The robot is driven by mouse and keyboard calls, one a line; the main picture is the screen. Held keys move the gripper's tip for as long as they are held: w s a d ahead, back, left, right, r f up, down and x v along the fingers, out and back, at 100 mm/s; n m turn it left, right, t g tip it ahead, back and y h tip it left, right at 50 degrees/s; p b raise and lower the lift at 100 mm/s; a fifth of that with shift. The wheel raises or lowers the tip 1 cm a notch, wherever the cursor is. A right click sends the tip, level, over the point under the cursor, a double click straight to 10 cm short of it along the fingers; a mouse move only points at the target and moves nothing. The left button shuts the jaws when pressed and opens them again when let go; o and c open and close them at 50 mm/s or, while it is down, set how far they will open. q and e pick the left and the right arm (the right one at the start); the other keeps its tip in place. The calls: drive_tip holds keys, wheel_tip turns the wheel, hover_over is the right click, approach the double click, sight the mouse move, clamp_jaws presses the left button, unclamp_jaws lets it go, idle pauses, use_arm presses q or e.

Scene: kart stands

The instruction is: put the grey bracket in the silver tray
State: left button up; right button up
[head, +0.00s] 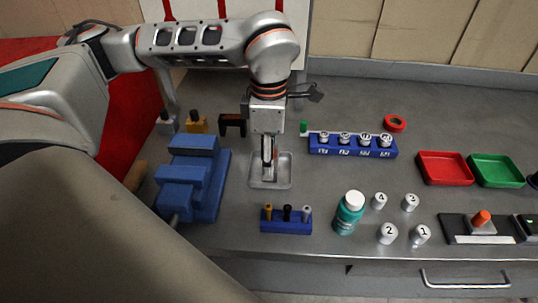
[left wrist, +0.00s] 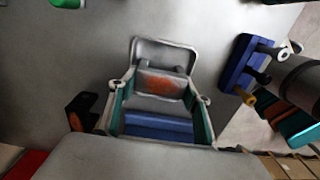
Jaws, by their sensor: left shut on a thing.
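The silver tray (head: 284,181) lies on the grey bench, a shallow rimmed dish. My left gripper (head: 268,162) points straight down over it. It is shut on a small grey piece, which looks like the grey bracket (left wrist: 160,84), between its fingers. In the left wrist view the tray (left wrist: 165,42) shows behind the fingertips, and the left gripper (left wrist: 160,100) lines up with it. The fingers hide much of the bracket, and I cannot tell whether it touches the tray floor. My right gripper is not in view.
A blue vise (head: 190,182) stands left of the tray, and a black clamp-like piece (head: 232,124) behind it. A blue holder (head: 286,226) stands in front. A green-labelled bottle (head: 348,212), numbered cylinders and a blue rack (head: 352,152) stand to the right, with red (head: 444,168) and green (head: 496,170) trays beyond.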

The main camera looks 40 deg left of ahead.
use_arm(q)
drive_tip(key=shift+f, duration=0.15)
drive_tip(key=o, duration=1.5)
wheel_tip(320, 180, up, 12)
drive_tip(key=shift+r+p, duration=0.2)
drive_tip(key=shift+p, duration=0.45)
